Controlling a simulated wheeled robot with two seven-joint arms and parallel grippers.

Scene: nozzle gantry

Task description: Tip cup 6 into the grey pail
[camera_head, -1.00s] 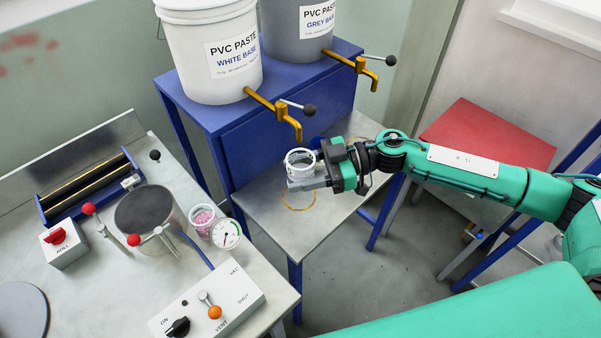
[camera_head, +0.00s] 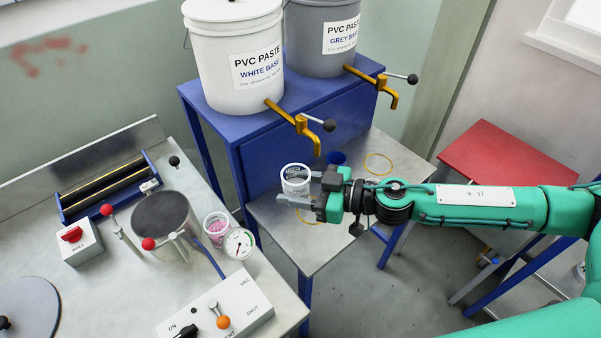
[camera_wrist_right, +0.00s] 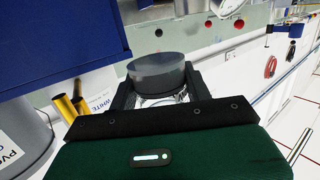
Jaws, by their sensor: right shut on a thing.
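My right gripper (camera_head: 302,190) is shut on a small clear-white cup (camera_head: 296,174) with dark marking on its side. It holds the cup roughly upright above the steel shelf, in front of the blue stand. No number on it is readable. In the right wrist view the cup (camera_wrist_right: 160,98) sits between the fingers, with a dark grey round shape at its top. The grey pail (camera_head: 308,50), labelled PVC PASTE GREY BASE, stands on the blue stand at the back; its top is cut off by the picture edge. My left gripper is not in view.
A white pail (camera_head: 232,75) stands beside the grey one. Brass taps (camera_head: 300,128) with black-knobbed levers stick out above the shelf (camera_head: 275,225). A pink-filled cup (camera_head: 216,228) stands near a gauge at left.

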